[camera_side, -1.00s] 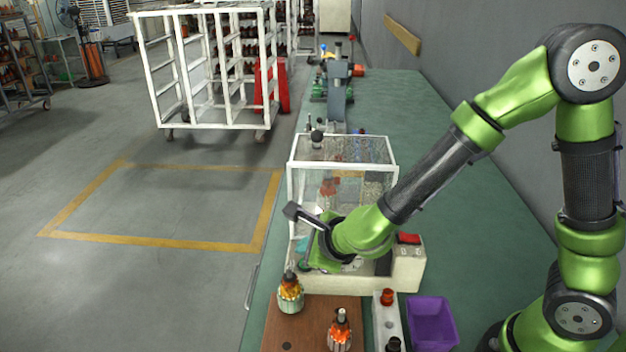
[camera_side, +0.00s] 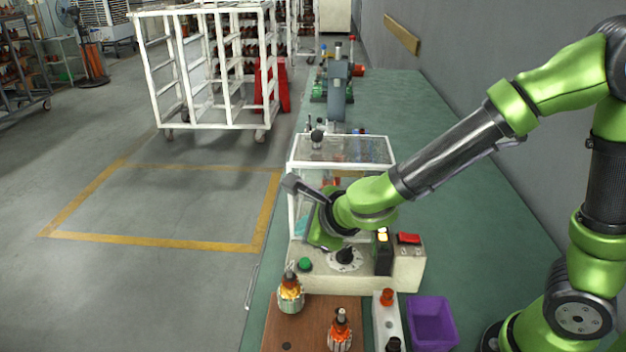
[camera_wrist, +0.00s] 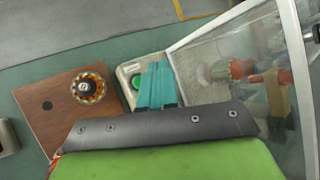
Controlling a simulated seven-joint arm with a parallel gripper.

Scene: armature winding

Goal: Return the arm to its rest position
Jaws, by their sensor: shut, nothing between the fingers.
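My green and black arm reaches from the right over the winding machine (camera_side: 400,275) in the side view. My gripper (camera_wrist: 157,83) shows in the wrist view as two teal fingers pressed together, with nothing between them. In the side view it is mostly hidden behind my wrist, at the front left of the machine's clear cover. The fingers appear beside the machine's green button (camera_wrist: 136,82), which also shows in the side view (camera_side: 305,264). The machine's clear cover (camera_side: 345,149) stands behind my wrist; through it an orange part (camera_wrist: 240,68) shows in the wrist view.

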